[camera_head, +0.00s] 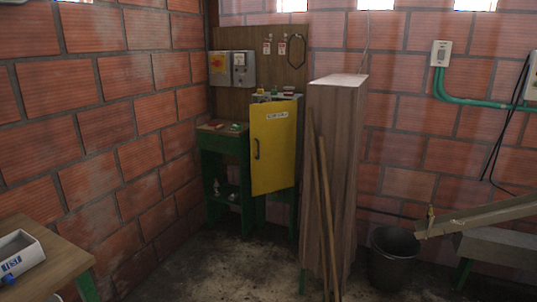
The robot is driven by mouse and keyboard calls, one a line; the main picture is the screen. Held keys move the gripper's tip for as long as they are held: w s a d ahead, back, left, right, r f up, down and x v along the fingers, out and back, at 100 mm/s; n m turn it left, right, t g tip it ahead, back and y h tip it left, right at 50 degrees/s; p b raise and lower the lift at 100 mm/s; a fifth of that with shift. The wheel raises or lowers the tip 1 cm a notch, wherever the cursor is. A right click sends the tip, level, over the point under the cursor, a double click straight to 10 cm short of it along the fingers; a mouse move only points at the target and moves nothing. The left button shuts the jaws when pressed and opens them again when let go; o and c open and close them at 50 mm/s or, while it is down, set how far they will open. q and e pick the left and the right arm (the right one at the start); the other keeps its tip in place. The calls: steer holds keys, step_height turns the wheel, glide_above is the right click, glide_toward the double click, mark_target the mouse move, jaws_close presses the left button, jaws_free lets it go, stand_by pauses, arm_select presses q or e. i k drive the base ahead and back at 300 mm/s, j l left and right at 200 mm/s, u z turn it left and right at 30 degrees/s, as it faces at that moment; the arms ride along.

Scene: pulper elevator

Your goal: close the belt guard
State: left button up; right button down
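A yellow panel (273,147) with a dark handle near its left edge and a small white label near its top stands in the corner; it looks like the belt guard. Its left edge seems nearer to me than its right edge, so it appears swung partly outward from the green stand (284,206) behind it. The panel hides most of what is behind it. Neither of my grippers is in view, and nothing is touching the panel.
A tall wooden column (335,150) with leaning sticks stands just right of the panel. A green workbench (222,142) is to its left. A black bucket (393,258) and sloping beam (480,217) are right. A wooden table (55,265) is front left. Floor before the panel is clear.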

mark_target(273, 125)
steer(key=i+j+u, duration=0.3)
steer(key=i, duration=0.55)
steer(key=i+l+u, duration=0.15)
steer(key=i+u, duration=0.15)
steer(key=i, duration=0.55)
